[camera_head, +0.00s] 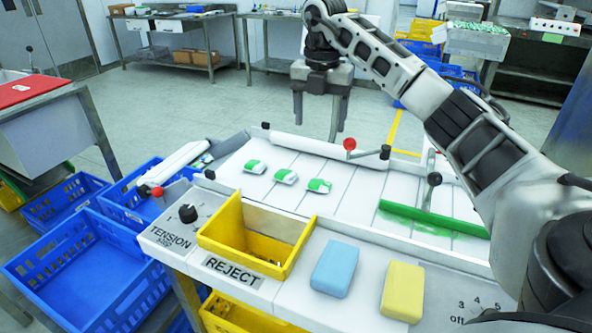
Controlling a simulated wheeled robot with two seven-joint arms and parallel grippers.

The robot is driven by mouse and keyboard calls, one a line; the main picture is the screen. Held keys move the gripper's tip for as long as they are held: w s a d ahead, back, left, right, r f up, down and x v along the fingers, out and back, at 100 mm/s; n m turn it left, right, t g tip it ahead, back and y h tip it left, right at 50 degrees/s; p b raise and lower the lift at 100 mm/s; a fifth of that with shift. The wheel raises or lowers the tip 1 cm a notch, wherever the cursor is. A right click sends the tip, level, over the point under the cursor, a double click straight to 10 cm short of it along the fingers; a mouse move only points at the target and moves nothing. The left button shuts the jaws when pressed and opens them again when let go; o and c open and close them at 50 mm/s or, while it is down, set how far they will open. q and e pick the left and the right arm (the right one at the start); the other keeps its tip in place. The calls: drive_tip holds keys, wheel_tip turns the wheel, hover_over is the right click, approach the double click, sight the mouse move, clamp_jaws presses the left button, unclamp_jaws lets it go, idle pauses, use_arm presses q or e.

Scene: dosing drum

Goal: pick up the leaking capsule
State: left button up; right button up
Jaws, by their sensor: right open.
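Three small white-and-green capsules lie in a row on the white slatted belt (350,207): a left one (254,166), a middle one (285,177) and a right one (318,186). I cannot tell from this view which one leaks. My right gripper (317,128) hangs fingers-down over the far side of the belt, behind the capsules in the picture. Its fingers are apart with nothing between them. My left gripper is not in view.
A yellow bin (218,235) stands at the front edge above the REJECT label (233,270). A blue block (334,268) and a yellow block (402,291) lie beside it. A red-knobbed lever (350,145) stands near my gripper. A green strip (430,218) crosses the belt's right part.

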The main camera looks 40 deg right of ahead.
wheel_tip(320, 180, down, 5)
drive_tip(key=s, duration=0.1)
hover_over(319, 182)
drive_tip(key=f, duration=0.4)
drive_tip(key=shift+s, duration=0.2)
drive_tip(key=shift+f, duration=0.5)
wheel_tip(319, 182, down, 4)
drive_tip(key=shift+w+f+p, duration=0.15)
drive_tip(key=shift+f+p, duration=0.05)
drive_tip(key=shift+p, duration=0.15)
drive_tip(key=shift+a+f, duration=0.1)
drive_tip(key=shift+f, duration=0.25)
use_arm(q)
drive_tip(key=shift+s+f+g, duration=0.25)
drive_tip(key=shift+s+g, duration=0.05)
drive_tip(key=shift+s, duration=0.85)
use_arm(e)
drive_tip(key=c, duration=1.1)
